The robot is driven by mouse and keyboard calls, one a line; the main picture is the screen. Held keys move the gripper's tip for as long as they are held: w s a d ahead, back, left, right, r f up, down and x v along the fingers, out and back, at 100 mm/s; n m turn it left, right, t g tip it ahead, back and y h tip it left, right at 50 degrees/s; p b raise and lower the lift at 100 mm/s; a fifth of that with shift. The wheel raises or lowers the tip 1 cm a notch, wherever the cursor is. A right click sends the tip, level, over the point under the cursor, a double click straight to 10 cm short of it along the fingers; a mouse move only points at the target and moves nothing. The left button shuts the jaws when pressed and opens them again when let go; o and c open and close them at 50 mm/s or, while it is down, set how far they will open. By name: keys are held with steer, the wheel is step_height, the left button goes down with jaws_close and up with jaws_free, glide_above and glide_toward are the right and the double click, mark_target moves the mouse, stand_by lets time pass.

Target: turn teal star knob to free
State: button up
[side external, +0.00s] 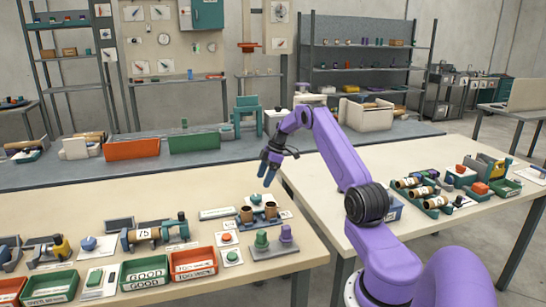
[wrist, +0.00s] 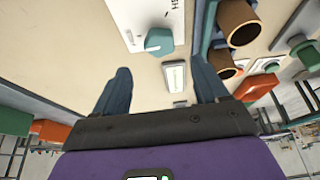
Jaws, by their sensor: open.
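The teal knob (wrist: 159,41) sits on a white plate with partly cut-off dark lettering at the top middle of the wrist view. A teal piece behind the brown tubes in the side view, which looks like this knob (side external: 255,199), is small there. Its exact turn and any mark for "free" cannot be read. My gripper (side external: 266,180) is open and empty, pointing down above the table near the tubes. In the wrist view my gripper (wrist: 160,65) has its fingers spread left and right, with the knob beyond the tips and between their lines. They appear apart from it.
Two brown tubes (wrist: 238,22) in a dark holder stand close beside the right finger. A small pale label block (wrist: 174,77) lies between the fingers. Green and purple knobs (side external: 286,233) and red bins (side external: 193,263) stand nearer the front edge.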

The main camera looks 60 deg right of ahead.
steer(key=v, duration=0.9)
steer(key=shift+s+r, duration=0.15)
steer(key=shift+r, duration=0.1)
steer(key=w+a+r+n+g, duration=0.1)
steer(key=a+r, duration=0.2)
steer(key=a, duration=1.3)
steer(key=w+a+r+g, duration=0.2)
steer(key=a, duration=1.3)
steer(key=s+a+r+n+h, duration=0.1)
steer(key=s+a+r+h, duration=0.1)
steer(key=s+a, duration=1.55)
steer(key=s+f+n, duration=0.1)
steer(key=s+f, duration=0.2)
steer(key=s, duration=1.3)
steer(key=shift+s+a+f+h, duration=0.2)
steer(key=shift+s+a+h, duration=0.05)
steer(key=shift+s+h, duration=0.15)
